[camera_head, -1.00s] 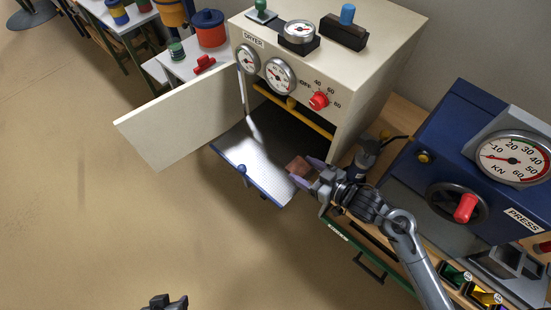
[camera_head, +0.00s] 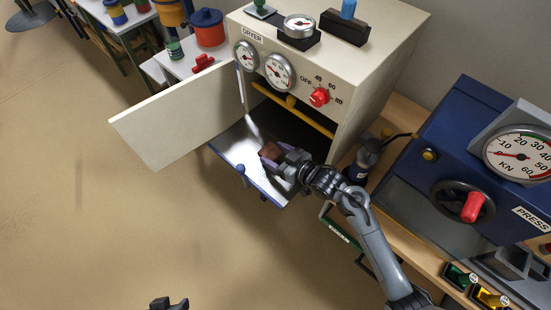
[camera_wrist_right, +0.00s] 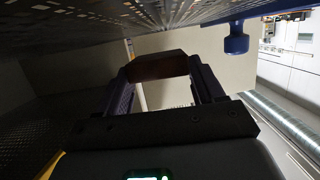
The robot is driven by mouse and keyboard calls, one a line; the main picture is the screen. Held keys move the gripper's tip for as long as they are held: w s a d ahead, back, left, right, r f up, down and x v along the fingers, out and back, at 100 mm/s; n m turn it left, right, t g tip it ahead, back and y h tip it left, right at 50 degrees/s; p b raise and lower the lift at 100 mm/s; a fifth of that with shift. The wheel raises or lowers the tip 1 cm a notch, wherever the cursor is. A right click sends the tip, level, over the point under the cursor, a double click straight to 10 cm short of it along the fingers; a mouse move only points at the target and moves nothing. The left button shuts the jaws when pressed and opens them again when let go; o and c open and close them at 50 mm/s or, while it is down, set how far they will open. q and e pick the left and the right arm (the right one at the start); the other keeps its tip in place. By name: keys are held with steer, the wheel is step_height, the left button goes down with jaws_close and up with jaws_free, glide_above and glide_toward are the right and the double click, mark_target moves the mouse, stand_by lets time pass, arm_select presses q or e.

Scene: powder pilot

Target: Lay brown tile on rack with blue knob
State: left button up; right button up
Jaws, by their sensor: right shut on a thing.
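The brown tile (camera_head: 270,150) is held between the fingertips of my right gripper (camera_head: 277,155), which is shut on it. The tile also shows in the right wrist view (camera_wrist_right: 158,66), spanning the two fingers. The perforated rack (camera_head: 238,148) sticks out of the open dryer, with the blue knob (camera_head: 241,169) at its front edge. The tile is over the rack in the head view. In the right wrist view the rack (camera_wrist_right: 140,22) and knob (camera_wrist_right: 236,41) lie along the top, with a visible gap to the tile. My left gripper (camera_head: 168,303) barely shows at the bottom edge.
The dryer door (camera_head: 180,115) stands open on the left. A yellow bar (camera_head: 310,119) crosses the dryer opening above the rack. A dark bottle (camera_head: 362,162) and the blue press (camera_head: 465,150) stand to the right of my right arm.

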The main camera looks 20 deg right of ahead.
step_height(320, 180, down, 2)
steer(key=shift+f+b, duration=0.2)
steer(key=shift+b, duration=0.1)
steer(key=shift+w+f, duration=0.1)
steer(key=shift+f, duration=0.05)
steer(key=shift+a, duration=0.1)
steer(key=shift+f, duration=0.1)
steer(key=o, duration=1.1)
